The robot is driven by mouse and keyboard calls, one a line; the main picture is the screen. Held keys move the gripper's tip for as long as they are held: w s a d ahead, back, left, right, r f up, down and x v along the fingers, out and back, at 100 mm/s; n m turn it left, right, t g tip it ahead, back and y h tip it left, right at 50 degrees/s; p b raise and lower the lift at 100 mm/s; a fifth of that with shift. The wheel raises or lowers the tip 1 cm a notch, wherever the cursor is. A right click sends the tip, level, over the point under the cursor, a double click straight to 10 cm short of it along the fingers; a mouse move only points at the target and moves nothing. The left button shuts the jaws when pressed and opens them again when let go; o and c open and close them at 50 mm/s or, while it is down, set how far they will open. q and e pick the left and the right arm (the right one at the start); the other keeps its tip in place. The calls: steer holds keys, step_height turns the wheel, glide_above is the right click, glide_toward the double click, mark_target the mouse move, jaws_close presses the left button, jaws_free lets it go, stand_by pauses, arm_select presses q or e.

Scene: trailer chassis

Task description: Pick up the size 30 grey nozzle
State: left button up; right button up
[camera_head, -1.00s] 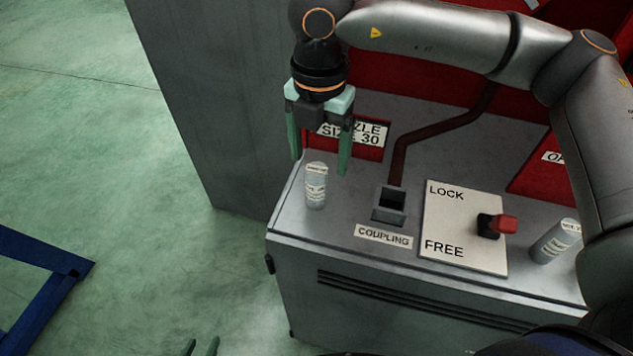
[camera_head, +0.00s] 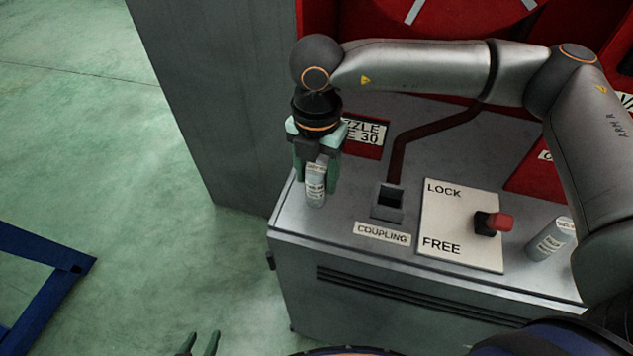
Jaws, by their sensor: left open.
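A small grey nozzle (camera_head: 316,196) with a pale label stands upright on the left end of the cabinet top (camera_head: 345,215), in front of the size 30 sign (camera_head: 367,132). Its own label is too small to read. My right gripper (camera_head: 316,190) points down over it, with one finger on each side of the nozzle. Whether the fingers touch it cannot be seen. My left gripper (camera_head: 200,345) is open and empty at the bottom edge, over the floor.
A coupling socket (camera_head: 388,200) sits right of the nozzle. Beyond it is a LOCK/FREE plate (camera_head: 455,220) with a red-ended lever (camera_head: 497,222). A dark red pipe (camera_head: 425,135) runs behind. A blue frame (camera_head: 45,285) lies at the lower left. The green floor between is clear.

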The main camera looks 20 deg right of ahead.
jaws_close()
steer(key=shift+r, duration=0.15)
stand_by(0.4)
